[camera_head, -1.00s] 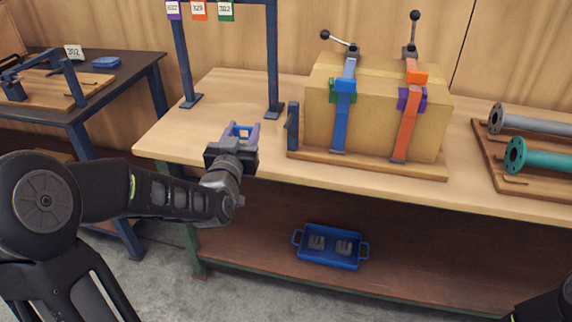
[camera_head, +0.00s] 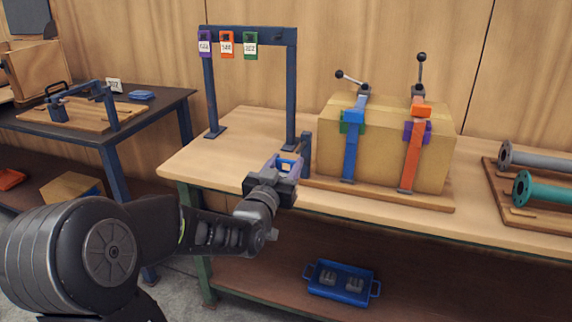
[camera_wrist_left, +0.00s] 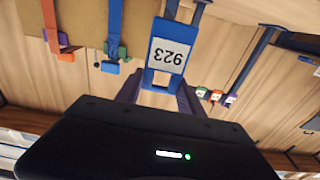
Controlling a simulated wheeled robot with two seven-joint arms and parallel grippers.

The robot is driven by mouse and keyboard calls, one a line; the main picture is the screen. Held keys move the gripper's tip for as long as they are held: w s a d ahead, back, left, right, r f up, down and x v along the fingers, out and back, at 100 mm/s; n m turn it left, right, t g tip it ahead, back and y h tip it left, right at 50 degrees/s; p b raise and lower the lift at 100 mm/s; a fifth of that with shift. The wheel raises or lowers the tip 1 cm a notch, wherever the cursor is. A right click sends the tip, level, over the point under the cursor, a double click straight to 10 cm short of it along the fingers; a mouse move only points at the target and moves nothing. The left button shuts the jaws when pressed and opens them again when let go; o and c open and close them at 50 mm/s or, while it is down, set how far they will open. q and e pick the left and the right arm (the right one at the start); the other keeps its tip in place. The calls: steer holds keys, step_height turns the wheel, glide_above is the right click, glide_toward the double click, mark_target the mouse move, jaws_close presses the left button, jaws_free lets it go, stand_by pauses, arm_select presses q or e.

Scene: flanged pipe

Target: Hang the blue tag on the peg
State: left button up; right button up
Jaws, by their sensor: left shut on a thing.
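The blue tag (camera_head: 290,164) is between the fingers of my left gripper (camera_head: 285,165). The left wrist view shows the tag (camera_wrist_left: 163,78) large, with a white label reading 923 upside down, and the gripper fingers (camera_wrist_left: 160,97) shut on its end. In the head view the gripper is above the front of the bench, well below the dark blue rack's crossbar (camera_head: 265,32). Purple (camera_head: 204,44), orange (camera_head: 226,43) and green (camera_head: 250,45) tags hang from the crossbar. A small dark peg (camera_head: 279,37) to their right is bare. My right gripper is out of view.
A short dark upright (camera_head: 306,155) stands close right of my left gripper. Behind it a cardboard box (camera_head: 385,155) is strapped on a board. Flanged pipes (camera_head: 545,190) lie at the right. A blue tray (camera_head: 342,296) is on the lower shelf.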

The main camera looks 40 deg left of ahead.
arm_select(q)
steer(key=shift+w, duration=0.15)
steer(key=shift+f+p+x, duration=0.2)
steer(key=shift+p+x, duration=0.85)
steer(key=shift+x, duration=1.5)
steer(key=shift+f+p+x, duration=0.2)
steer(key=shift+p+x, duration=0.85)
steer(key=shift+x, duration=1.55)
steer(key=shift+w+a+f+b, duration=0.15)
steer(key=shift+f+b, duration=0.1)
steer(key=shift+b, duration=0.2)
steer(key=shift+w+a+b, duration=0.15)
steer(key=shift+w+b, duration=0.15)
steer(key=shift+w, duration=0.15)
steer(key=o, duration=1.4)
